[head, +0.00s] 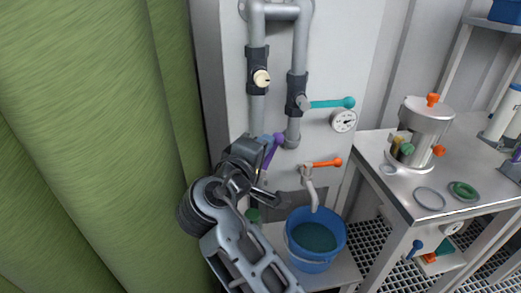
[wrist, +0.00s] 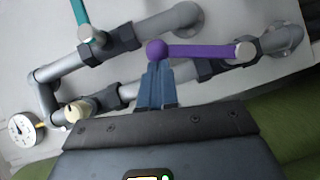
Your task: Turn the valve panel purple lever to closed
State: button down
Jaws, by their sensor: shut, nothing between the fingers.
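The purple lever (wrist: 200,50) shows in the wrist view. Its ball knob (wrist: 157,50) is at the left and its pivot (wrist: 245,50) at the right. The lever lies at a small angle to its grey pipe. In the head view the purple lever (head: 272,150) is partly hidden behind my gripper, with its knob up and slightly right. My gripper (wrist: 157,68) is shut and empty. Its fingertips are right at the knob, touching or almost touching it; I cannot tell which. It also shows in the head view (head: 268,141).
A teal lever (head: 330,103), a gauge (head: 344,121) and an orange tap lever (head: 323,163) are on the panel to the right. A cream knob (head: 262,78) is above. A blue bucket (head: 314,262) stands below. A green curtain (head: 80,130) hangs at the left.

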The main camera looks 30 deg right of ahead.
jog(key=s+d+f+m+y+p, duration=0.3)
jog(key=d+f+m+y, duration=0.3)
jog(key=d, duration=0.3)
jog(key=shift+f+m+y+p, duration=0.15)
jog(key=shift+m+y+p, duration=0.2)
jog(key=shift+m+y, duration=0.4)
jog(key=shift+f, duration=0.15)
dwell(0.4)
